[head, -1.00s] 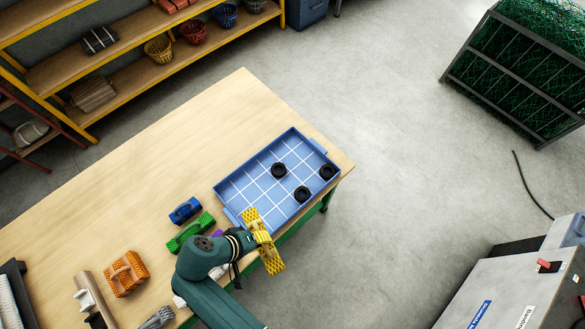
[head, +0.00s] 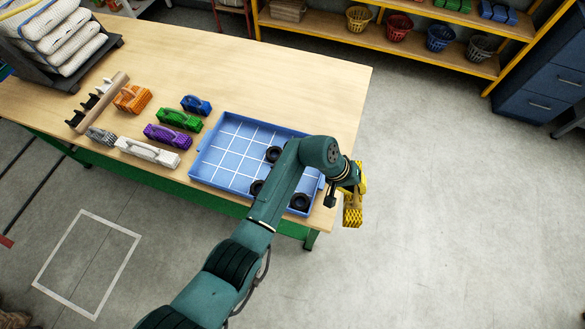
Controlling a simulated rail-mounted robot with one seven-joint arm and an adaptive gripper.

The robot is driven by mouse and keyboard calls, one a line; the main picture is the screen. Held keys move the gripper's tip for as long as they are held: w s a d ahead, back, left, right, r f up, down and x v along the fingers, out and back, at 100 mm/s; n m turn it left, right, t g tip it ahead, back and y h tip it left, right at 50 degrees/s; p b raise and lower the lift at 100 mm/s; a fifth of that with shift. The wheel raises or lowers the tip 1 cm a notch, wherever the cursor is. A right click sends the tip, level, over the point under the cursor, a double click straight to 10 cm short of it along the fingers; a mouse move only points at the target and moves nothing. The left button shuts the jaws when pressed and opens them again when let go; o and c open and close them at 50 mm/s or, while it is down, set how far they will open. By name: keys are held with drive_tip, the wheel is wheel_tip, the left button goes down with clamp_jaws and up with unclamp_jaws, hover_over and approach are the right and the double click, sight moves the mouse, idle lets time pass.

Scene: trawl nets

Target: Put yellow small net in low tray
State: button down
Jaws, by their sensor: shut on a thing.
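The yellow small net (head: 353,214) is a bundled mesh block held in my gripper (head: 350,190), which is shut on it. My arm's wrist hides much of the gripper and part of the net. In the picture they appear just past the table's right end, to the right of the tray; their height cannot be told. The low tray (head: 202,165) is blue with a white grid and sits at the table's right end. My arm crosses over its right part. Several black rings (head: 273,154) lie in its right half; its left half is bare.
Left of the tray stand blue (head: 196,104), green (head: 179,119), purple (head: 167,136), white (head: 147,152), orange (head: 131,98) and grey (head: 100,134) nets. The table's back right (head: 320,90) is clear. Shelves with baskets (head: 399,27) stand behind.

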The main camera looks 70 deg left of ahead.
drive_tip(key=s+a+f+n+g+y+b, duration=0.15)
drive_tip(key=a+n+y+b, duration=0.25)
drive_tip(key=a+n+b, duration=0.85)
drive_tip(key=s+a+f+n+y+b, duration=0.15)
drive_tip(key=a+n+y+b, duration=0.35)
drive_tip(key=a, duration=1.4)
drive_tip(key=shift+m+h, duration=0.4)
drive_tip(key=shift+m, duration=0.55)
wheel_tip(320, 180, down, 10)
drive_tip(key=b, duration=0.3)
drive_tip(key=shift+w+d+f, duration=0.1)
drive_tip(key=shift+d, duration=0.05)
drive_tip(key=c, duration=1.2)
unclamp_jaws()
drive_tip(key=shift+r, duration=0.25)
drive_tip(key=p+v, duration=0.4)
drive_tip(key=v, duration=0.7)
drive_tip(key=shift+d+r+p, duration=0.25)
drive_tip(key=shift+p, duration=0.05)
